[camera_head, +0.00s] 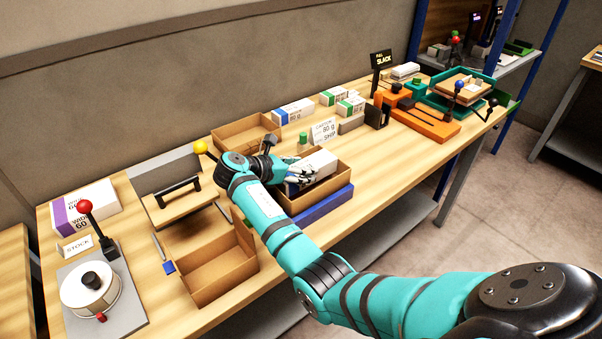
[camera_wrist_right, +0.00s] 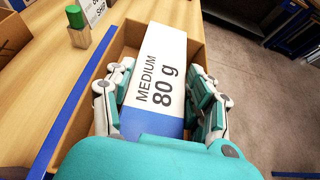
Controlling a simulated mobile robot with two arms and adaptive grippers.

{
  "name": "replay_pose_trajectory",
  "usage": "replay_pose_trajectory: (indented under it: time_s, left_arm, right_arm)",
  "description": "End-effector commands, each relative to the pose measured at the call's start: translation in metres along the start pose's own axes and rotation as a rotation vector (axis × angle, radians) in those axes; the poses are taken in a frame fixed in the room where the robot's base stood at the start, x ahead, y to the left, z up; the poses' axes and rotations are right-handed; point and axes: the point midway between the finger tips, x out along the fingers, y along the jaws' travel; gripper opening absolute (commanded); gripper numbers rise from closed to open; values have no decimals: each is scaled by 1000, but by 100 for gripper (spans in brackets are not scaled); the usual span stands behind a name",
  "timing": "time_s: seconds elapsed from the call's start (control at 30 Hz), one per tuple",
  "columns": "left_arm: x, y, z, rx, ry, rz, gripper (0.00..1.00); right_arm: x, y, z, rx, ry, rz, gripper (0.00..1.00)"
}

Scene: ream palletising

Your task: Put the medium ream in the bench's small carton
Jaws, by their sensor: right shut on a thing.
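The medium ream, white with a blue end and marked "MEDIUM 80 g", fills the middle of the right wrist view (camera_wrist_right: 160,75). In the head view its white top shows (camera_head: 320,164) beside my right gripper (camera_head: 299,172). My right gripper, also in the wrist view (camera_wrist_right: 165,105), is shut on the ream, one finger along each long side. An open brown carton (camera_head: 338,183) is around and under the ream; its walls show on both sides in the wrist view (camera_wrist_right: 88,105). I cannot tell whether the ream touches the carton floor. My left gripper is out of view.
The carton stands on a blue base (camera_head: 325,205) at the bench's front edge. Another open carton (camera_head: 213,277) is at the front left, and one (camera_head: 233,129) is behind my gripper. A green-topped block (camera_head: 303,139) and a "SHIP" sign (camera_head: 324,130) stand close behind.

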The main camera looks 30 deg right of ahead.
Motion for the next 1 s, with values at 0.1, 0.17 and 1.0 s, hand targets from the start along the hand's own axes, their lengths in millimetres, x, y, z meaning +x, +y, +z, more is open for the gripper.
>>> replay_pose_trajectory:
  time_s: [0.1,0.17,1.0]
  left_arm:
    - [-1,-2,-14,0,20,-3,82]
    - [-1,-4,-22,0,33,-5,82]
    - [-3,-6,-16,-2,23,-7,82]
  right_arm:
    - [7,0,-15,-2,-1,-1,5]
    - [9,0,-19,0,-1,0,5]
    - [8,0,-19,-1,1,1,78]
